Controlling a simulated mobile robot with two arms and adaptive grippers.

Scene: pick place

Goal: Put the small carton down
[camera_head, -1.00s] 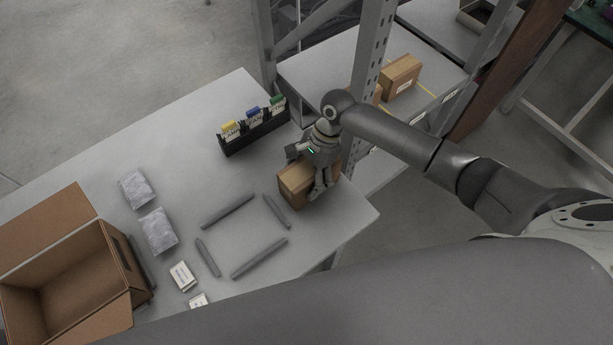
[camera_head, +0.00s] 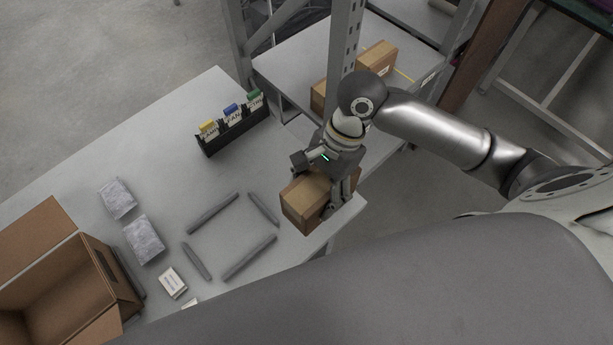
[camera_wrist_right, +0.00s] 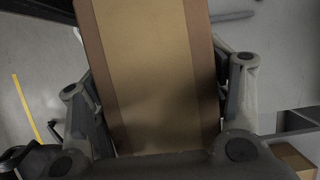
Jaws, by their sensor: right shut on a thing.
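The small carton (camera_head: 305,204) is a brown box with a lighter tape band. It is in my right gripper (camera_head: 325,187), above the right end of the grey table (camera_head: 180,120). In the right wrist view the carton (camera_wrist_right: 155,70) fills the middle, with the fingers of the right gripper (camera_wrist_right: 160,100) on both its sides. The gripper is shut on it. Its underside is hidden, so I cannot tell the exact gap to the table. Grey bars (camera_head: 249,257) outline a square on the table, just left of the carton. My left gripper is not in view.
A black holder with coloured tabs (camera_head: 232,130) stands behind the bars. Grey packets (camera_head: 143,240), a small white box (camera_head: 172,283) and a large open carton (camera_head: 112,268) are at left. A shelf post (camera_head: 343,50) and shelf cartons (camera_head: 376,58) are behind the arm.

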